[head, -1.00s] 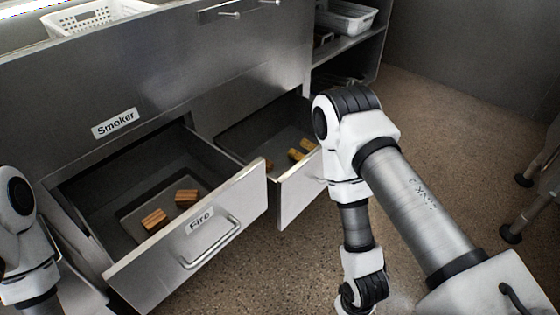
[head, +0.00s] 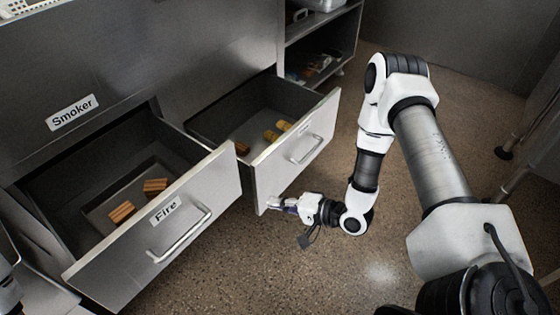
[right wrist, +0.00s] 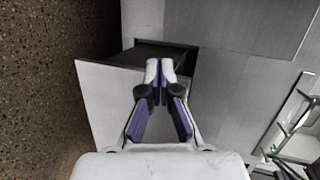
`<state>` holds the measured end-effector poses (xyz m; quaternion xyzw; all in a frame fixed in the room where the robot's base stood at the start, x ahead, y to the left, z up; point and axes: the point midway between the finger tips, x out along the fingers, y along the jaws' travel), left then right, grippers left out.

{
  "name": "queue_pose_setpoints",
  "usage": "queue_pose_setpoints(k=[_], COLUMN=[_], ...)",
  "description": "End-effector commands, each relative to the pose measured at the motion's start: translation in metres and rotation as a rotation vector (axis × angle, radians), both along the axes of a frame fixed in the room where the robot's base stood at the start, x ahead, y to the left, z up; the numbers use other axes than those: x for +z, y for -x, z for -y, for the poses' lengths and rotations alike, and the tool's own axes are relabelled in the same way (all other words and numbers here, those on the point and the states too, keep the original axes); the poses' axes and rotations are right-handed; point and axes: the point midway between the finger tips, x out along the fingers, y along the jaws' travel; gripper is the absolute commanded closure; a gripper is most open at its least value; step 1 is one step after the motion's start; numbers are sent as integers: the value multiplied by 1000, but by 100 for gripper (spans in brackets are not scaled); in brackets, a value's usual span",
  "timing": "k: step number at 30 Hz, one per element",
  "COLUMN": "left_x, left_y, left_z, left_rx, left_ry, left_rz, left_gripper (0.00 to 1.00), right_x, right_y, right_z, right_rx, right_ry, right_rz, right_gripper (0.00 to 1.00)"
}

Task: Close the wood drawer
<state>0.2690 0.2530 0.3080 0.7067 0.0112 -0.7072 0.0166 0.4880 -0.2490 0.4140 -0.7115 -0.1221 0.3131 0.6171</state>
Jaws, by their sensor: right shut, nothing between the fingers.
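Two metal drawers stand open side by side. The right drawer (head: 272,172) holds several yellowish-brown pieces (head: 278,131), and its small front label (head: 305,127) is too small to read. The left drawer, labelled Fire (head: 110,262), holds brown wood blocks (head: 122,211). My right gripper (head: 272,205) is shut and empty, low by the lower left end of the right drawer's front; I cannot tell whether it touches. In the right wrist view, the shut fingertips (right wrist: 159,66) overlap an open drawer's pale front panel (right wrist: 105,105). My left gripper is out of view.
The metal cabinet (head: 150,50) carries a Smoker label (head: 72,112). An open shelf (head: 325,75) stands at the back right. The speckled floor is clear in front of the drawers. Metal legs (head: 515,170) stand at the far right.

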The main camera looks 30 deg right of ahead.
Motion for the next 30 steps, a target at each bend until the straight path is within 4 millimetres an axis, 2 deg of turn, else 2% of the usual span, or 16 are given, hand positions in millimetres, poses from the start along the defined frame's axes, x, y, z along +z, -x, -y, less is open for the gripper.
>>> queue_pose_setpoints(k=[1,3,6,9,13,16,30], left_x=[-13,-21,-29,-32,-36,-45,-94], left_y=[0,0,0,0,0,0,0], left_z=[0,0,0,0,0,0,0], left_rx=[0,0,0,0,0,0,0], left_ry=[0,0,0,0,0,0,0], left_rz=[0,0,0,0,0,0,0], left_gripper=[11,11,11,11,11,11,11], right_x=[4,13,15,13,12,11,9], right_y=[-8,-9,-3,2,-6,-20,-110], right_z=[32,72,115,134,132,125,87], right_rx=[-54,-110,-186,-233,-238,-235,-235], right_ry=[-82,-157,-183,-187,-186,-186,-182], right_rz=[74,164,228,242,243,243,243], right_gripper=[100,100,100,100,100,100,100])
